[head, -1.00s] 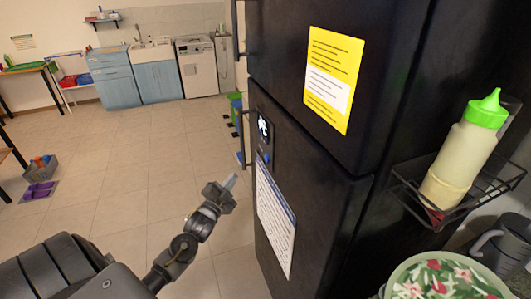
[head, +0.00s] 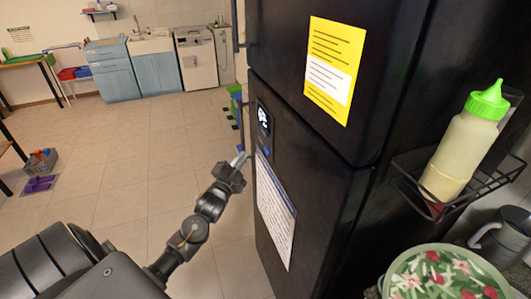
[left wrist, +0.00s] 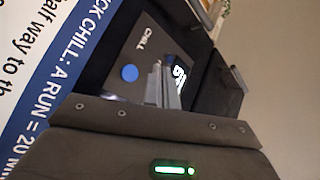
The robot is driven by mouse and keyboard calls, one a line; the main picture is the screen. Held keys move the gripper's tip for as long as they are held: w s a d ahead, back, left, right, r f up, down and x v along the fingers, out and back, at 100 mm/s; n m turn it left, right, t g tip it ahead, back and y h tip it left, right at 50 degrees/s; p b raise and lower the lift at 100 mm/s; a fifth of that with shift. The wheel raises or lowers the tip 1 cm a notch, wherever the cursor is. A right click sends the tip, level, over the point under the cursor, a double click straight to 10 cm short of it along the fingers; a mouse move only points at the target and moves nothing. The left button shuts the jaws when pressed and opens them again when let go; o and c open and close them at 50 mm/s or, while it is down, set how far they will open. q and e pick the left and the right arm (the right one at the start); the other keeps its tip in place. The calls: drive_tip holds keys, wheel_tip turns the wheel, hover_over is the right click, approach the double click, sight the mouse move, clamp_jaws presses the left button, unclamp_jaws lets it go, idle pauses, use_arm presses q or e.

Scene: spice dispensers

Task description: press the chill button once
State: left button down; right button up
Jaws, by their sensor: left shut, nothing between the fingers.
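The round blue chill button (left wrist: 130,73) sits on a dark panel beside the white word CHILL in the left wrist view. In the head view the button (head: 267,151) is small, below the lit display (head: 263,119) on the black fridge (head: 315,165). My left gripper (head: 240,158) is shut and empty, just left of the fridge front at about button height. In the left wrist view its closed fingers (left wrist: 164,86) point at the panel and appear right beside the button, covering part of the display. I cannot tell whether they touch the panel. My right gripper is out of view.
A printed notice (head: 275,210) hangs below the panel and a yellow note (head: 334,70) is above. A fridge handle (head: 240,120) stands out at the left edge. A wire rack (head: 470,185) with a green-capped bottle (head: 465,140) is at right. Open floor lies left.

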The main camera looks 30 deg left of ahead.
sight(267, 150)
use_arm(q)
drive_tip(key=shift+w+d+b, duration=0.2)
drive_tip(key=shift+w+d, duration=0.55)
drive_tip(key=shift+w, duration=0.35)
drive_tip(key=shift+w+d+b, duration=0.2)
drive_tip(key=shift+w+d, duration=0.5)
drive_tip(key=shift+w, duration=0.35)
drive_tip(key=shift+w+d, duration=0.1)
idle(0.4)
drive_tip(key=shift+w+d, duration=0.15)
drive_tip(key=shift+w, duration=0.1)
drive_tip(key=shift+w+d, duration=0.25)
drive_tip(key=shift+w, duration=0.05)
idle(0.9)
drive_tip(key=shift+s+a, duration=0.1)
drive_tip(key=shift+s+a+p, duration=0.35)
drive_tip(key=shift+s+a, duration=0.05)
drive_tip(key=shift+s, duration=0.2)
